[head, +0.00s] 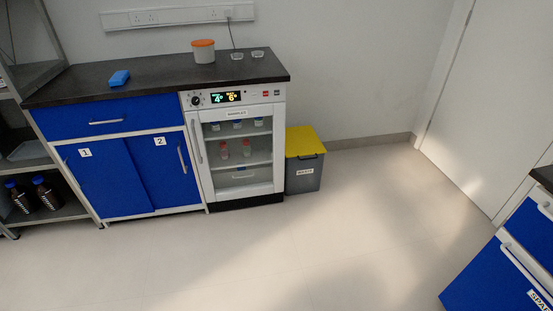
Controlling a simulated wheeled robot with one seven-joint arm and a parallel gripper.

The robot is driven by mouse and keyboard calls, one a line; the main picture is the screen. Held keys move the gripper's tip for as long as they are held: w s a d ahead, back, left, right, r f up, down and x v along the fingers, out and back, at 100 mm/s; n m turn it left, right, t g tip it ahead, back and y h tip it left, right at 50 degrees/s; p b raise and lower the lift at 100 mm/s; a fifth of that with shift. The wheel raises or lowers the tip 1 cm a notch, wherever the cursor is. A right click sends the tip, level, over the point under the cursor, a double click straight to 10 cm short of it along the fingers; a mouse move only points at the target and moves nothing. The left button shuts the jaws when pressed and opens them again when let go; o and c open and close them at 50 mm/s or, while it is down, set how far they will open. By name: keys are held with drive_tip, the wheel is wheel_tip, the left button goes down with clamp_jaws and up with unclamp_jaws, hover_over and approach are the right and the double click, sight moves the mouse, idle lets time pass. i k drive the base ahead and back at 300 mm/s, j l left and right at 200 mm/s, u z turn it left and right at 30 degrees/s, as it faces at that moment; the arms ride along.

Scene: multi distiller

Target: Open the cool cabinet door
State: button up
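The cool cabinet (278,94) is a white unit built in under the black counter, with a lit display panel at its top. Its glass door (238,192) looks closed. A vertical handle (196,142) runs down the left side of the door. Through the glass, several small bottles stand on the shelves, with white and blue ones above and red ones below. My gripper is not in view.
A grey bin with a yellow lid (305,142) stands against the cabinet's right side. Blue cupboards (110,178) adjoin on the left. A metal rack (66,210) is at far left. Blue drawers (530,232) stand at lower right. The floor in front (250,255) is clear.

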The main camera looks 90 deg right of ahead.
sight(238, 150)
drive_tip(key=z, duration=2.7)
drive_tip(key=i+j, duration=0.1)
drive_tip(key=i, duration=0.45)
drive_tip(key=i+j, duration=0.1)
drive_tip(key=i, duration=0.45)
drive_tip(key=u, duration=0.4)
drive_tip(key=i+u, duration=0.15)
drive_tip(key=u, duration=0.7)
drive_tip(key=i+u, duration=0.1)
drive_tip(key=u, duration=0.3)
